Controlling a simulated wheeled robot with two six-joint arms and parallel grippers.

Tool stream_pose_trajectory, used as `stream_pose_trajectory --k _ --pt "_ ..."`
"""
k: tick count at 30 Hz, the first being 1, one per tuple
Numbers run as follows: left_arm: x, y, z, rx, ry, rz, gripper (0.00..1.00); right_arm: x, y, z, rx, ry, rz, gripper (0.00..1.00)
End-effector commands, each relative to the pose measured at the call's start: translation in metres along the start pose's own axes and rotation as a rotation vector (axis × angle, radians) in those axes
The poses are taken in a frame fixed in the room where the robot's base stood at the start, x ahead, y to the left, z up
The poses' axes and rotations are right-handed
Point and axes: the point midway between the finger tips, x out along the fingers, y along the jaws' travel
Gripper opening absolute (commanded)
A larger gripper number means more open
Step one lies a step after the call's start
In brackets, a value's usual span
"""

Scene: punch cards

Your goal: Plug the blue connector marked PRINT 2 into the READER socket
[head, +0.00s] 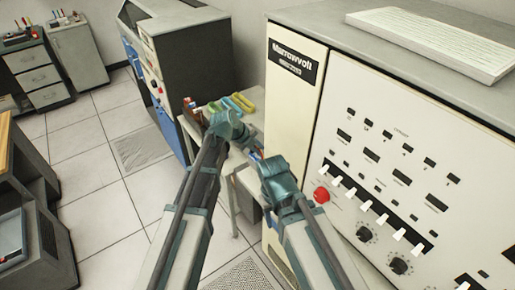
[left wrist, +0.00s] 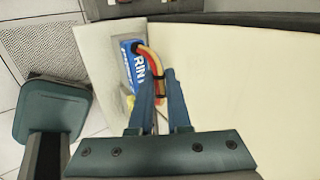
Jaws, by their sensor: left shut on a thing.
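My left gripper (left wrist: 160,85) is shut around red and yellow cables (left wrist: 156,66) in the left wrist view. The cables run to the top of a blue connector (left wrist: 131,62). Its white lettering shows only as "RIN"; the rest is hidden. In the head view, my left gripper (head: 256,152) is small and partly hidden between the arms, beside the tall cabinet. My right arm's teal wrist shows in the head view, but its jaws cannot be made out. I cannot pick out the READER socket in either view.
A beige cabinet (head: 292,105) with switches, knobs and a red button (head: 321,195) stands at the right. A small table (head: 222,165) with colored trays stands behind my arms. Tiled floor is clear at the left.

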Motion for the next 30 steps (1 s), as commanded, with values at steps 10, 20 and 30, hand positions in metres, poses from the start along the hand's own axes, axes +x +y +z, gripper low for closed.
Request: stream_pose_trajectory --k 10,20,30 --pt "-0.045 -0.03 0.0 0.0 0.0 -0.001 0.0 -0.053 0.005 0.004 -0.004 -0.002 0.0 0.5" --pt "-0.049 -0.033 0.0 0.0 0.0 -0.001 0.0 -0.058 0.005 0.004 -0.004 -0.003 0.0 0.5" --pt "-0.062 -0.042 0.0 0.0 0.0 -0.001 0.0 -0.075 0.007 0.005 -0.004 -0.002 0.0 0.5"
